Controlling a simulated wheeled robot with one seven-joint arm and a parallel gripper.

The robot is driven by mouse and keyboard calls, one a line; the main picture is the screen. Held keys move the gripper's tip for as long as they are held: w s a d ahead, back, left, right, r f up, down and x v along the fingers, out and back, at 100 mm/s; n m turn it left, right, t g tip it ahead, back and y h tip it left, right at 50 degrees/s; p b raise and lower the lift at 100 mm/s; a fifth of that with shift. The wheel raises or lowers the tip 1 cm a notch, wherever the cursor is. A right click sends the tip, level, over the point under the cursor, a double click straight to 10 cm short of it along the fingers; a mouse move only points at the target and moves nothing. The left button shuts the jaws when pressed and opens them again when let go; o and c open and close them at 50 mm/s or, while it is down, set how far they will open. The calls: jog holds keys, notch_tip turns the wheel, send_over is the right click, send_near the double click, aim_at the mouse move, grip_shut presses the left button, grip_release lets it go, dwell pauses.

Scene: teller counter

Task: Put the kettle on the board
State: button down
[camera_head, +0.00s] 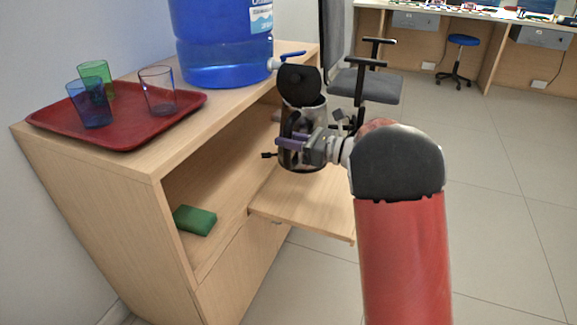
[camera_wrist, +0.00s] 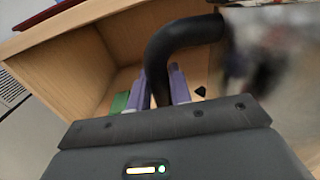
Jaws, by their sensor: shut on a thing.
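The kettle (camera_head: 306,112) is silvery with a black handle, and its black lid (camera_head: 299,78) stands raised. My gripper (camera_head: 291,144) is shut on the kettle's handle. In the wrist view the curved black handle (camera_wrist: 185,38) runs down between the purple fingers of my gripper (camera_wrist: 161,88), and the kettle's body is blurred at the right. The pull-out wooden board (camera_head: 305,212) sticks out from the cabinet. The kettle appears above or at the board's far part; I cannot tell whether its base touches it.
A blue water dispenser (camera_head: 222,45) with a tap stands on the cabinet top (camera_head: 160,155), beside a red tray (camera_head: 138,132) with several cups. A green sponge-like block (camera_head: 195,220) lies on the shelf. An office chair (camera_head: 370,85) stands behind the kettle. The floor to the right is clear.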

aim_at(291, 166)
jog(key=shift+f, duration=3.2)
jog(key=shift+f+b, duration=0.65)
jog(key=shift+b, duration=0.5)
jog(key=c, duration=1.3)
grip_release()
jog(key=shift+f, duration=0.15)
